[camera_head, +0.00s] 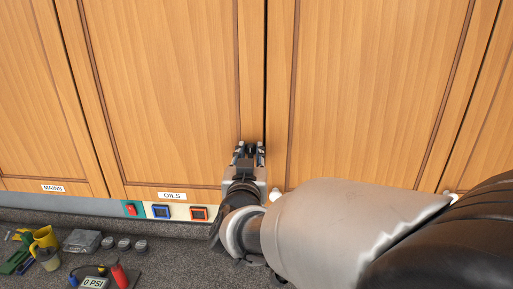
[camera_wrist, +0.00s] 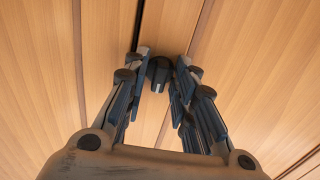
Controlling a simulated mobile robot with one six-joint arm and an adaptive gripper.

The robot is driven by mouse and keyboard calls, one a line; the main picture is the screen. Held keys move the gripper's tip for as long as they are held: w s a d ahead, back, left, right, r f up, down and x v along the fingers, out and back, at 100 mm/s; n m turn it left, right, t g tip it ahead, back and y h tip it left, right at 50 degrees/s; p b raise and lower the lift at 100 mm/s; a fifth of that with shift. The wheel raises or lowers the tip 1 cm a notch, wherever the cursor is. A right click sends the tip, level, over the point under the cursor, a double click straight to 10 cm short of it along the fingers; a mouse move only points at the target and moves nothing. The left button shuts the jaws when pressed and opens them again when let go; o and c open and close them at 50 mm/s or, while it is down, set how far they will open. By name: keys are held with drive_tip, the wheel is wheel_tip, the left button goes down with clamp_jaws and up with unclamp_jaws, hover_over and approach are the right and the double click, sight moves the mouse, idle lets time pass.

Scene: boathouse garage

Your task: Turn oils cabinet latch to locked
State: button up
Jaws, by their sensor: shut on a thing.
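The wooden oils cabinet door (camera_head: 170,100) is closed and carries an OILS label (camera_head: 172,196) near its bottom edge. My gripper (camera_head: 248,150) is at the lower right of this door, beside the dark gap between the doors. In the wrist view, the gripper (camera_wrist: 163,66) has its fingers on both sides of a small dark latch knob (camera_wrist: 159,72) and is shut on it. My fingers hide most of the latch in the head view. I cannot tell its locked or unlocked mark.
A MAINS label (camera_head: 53,188) is at left.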

idle(0.5)
drive_tip(key=o, duration=0.7)
drive_tip(key=shift+o, duration=0.2)
drive_tip(key=s, duration=1.2)
drive_tip(key=shift+a, duration=0.2)
